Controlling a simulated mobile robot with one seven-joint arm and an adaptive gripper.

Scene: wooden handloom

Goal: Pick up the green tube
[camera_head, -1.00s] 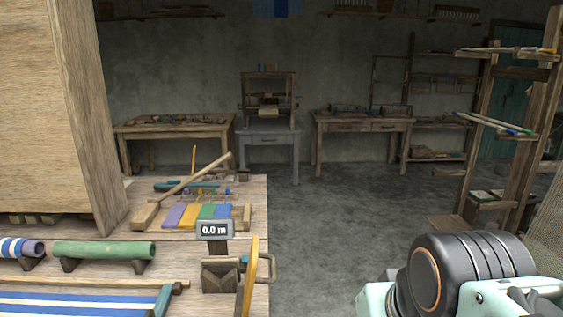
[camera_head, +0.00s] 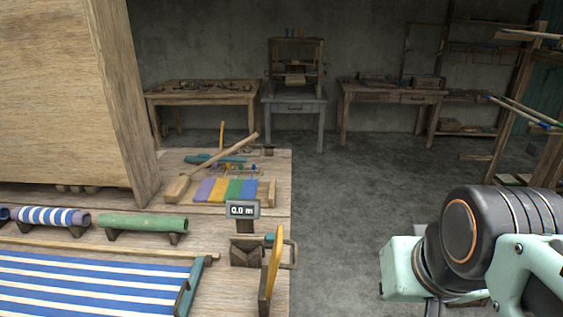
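The green tube (camera_head: 143,222) lies level on two dark wooden cradles on the workbench at the left. A blue-and-white striped roll (camera_head: 52,216) lies on the same line just left of it. My arm shows at the lower right, away from the bench, with its dark joint and pale green links. My gripper is outside the picture, and nothing is seen touching the green tube.
The workbench (camera_head: 228,166) carries a striped cloth (camera_head: 85,278), a small display reading 0.0 m (camera_head: 243,209), and a colored loom piece (camera_head: 227,190). A large wooden panel (camera_head: 60,90) rises at left. Open floor (camera_head: 350,200) lies to the right; a rack (camera_head: 545,100) stands far right.

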